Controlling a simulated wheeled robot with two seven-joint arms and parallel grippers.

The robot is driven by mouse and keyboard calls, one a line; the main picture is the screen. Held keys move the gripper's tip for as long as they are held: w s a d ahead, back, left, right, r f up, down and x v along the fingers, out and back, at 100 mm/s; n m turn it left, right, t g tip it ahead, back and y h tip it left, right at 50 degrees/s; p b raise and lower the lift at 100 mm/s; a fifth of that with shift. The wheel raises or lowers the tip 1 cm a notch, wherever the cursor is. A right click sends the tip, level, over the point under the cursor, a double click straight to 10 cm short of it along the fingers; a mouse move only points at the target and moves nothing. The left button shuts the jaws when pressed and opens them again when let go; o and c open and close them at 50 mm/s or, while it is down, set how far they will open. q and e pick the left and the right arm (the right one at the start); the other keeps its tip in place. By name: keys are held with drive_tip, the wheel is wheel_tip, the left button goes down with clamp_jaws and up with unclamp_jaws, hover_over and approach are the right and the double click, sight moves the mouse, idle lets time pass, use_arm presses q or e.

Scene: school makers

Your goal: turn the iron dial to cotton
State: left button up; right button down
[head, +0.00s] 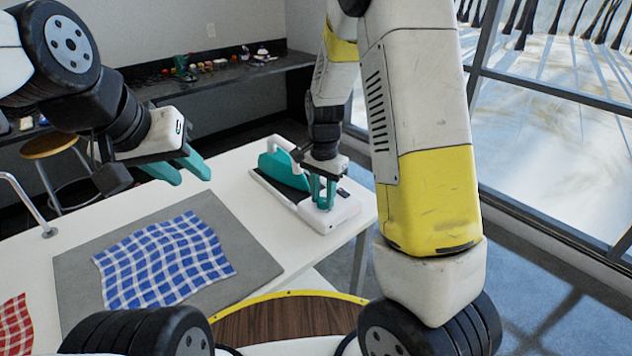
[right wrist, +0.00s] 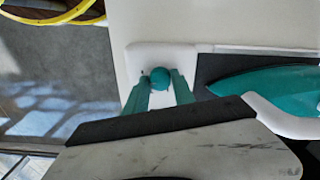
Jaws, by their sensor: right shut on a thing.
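The iron station (head: 335,213) is a white base at the right end of the white table, with a teal iron (head: 284,168) resting on it. The iron also shows at the right of the right wrist view (right wrist: 275,88). A round teal dial (right wrist: 159,79) sits on the base's near end. My right gripper (head: 322,203) points down over that end; in the right wrist view its teal fingers (right wrist: 159,90) stand on both sides of the dial, shut on it. The dial's markings cannot be read. My left gripper (head: 192,171) is open and empty above the table's left part.
A blue checked cloth (head: 165,259) lies on a grey mat (head: 75,283). A red checked cloth (head: 14,325) lies at the left edge. A dark counter (head: 225,78) with small objects runs along the back wall. The window (head: 560,130) is at right.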

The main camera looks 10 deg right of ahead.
sight(323, 200)
drive_tip(key=shift+m, duration=1.2)
drive_tip(key=c, duration=1.1)
unclamp_jaws()
drive_tip(key=shift+o, duration=0.2)
drive_tip(key=shift+r, duration=3.9)
